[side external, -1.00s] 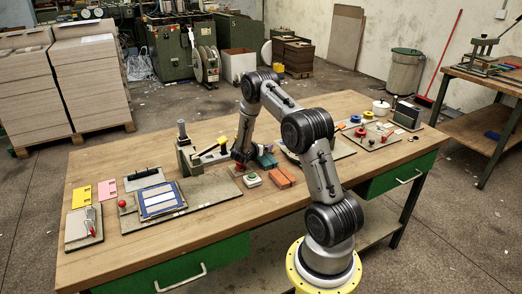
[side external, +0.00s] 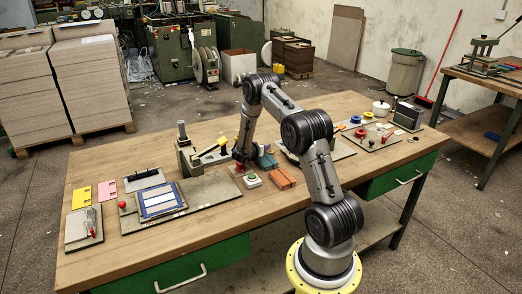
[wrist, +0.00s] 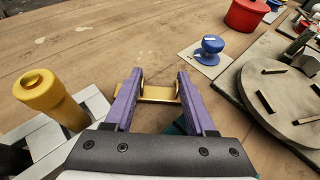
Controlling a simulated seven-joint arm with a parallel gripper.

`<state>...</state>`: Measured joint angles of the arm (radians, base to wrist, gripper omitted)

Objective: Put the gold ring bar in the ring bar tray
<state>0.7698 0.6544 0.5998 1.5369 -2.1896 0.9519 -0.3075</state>
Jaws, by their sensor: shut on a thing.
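My gripper (wrist: 160,88), with purple fingers in the wrist view, is shut on the gold ring bar (wrist: 160,95). The bar lies crosswise between the fingertips and reaches both of them. In the side view my gripper (side external: 243,157) hangs low over the middle of the bench, beside the yellow-handled press, and the bar cannot be made out there. A teal piece (side external: 266,161) lies just right of it; a bit of teal also shows behind the right finger in the wrist view. I cannot tell which thing is the ring bar tray.
A yellow knob (wrist: 46,96) stands close left of my gripper. A slotted round plate (wrist: 290,98), a blue knob (wrist: 209,49) and a red pot (wrist: 246,14) are to the right. Orange blocks (side external: 282,178) and a green button box (side external: 252,180) lie near. Bare wood lies ahead.

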